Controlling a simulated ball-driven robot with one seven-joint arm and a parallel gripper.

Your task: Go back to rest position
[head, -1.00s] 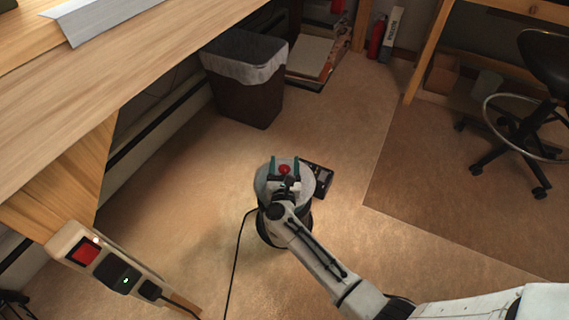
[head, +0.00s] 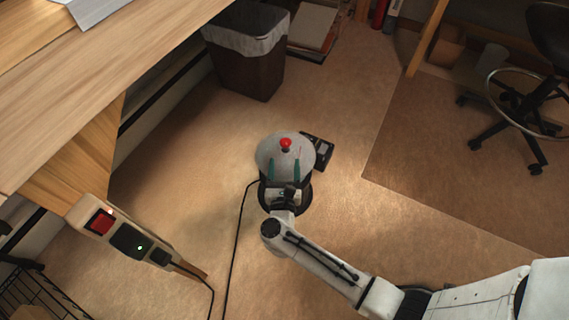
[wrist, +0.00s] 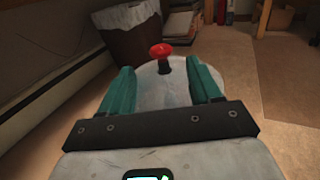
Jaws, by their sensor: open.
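My gripper (head: 284,168) is open, with its two teal fingers spread apart and nothing between them. In the head view it is over the near part of a round grey object with a domed top (head: 270,152) and a red knob (head: 285,143), standing on the floor. In the wrist view the red knob (wrist: 161,50) stands beyond and between the fingertips, apart from them. The gripper and arm hide part of the round object's dark lower body.
A wooden bench (head: 90,85) runs along the left, with a power strip (head: 125,238) on its end. A lined bin (head: 248,65) stands behind. A black device (head: 320,150) lies beside the round object. A wheeled chair (head: 535,100) is at right. Open floor surrounds the arm.

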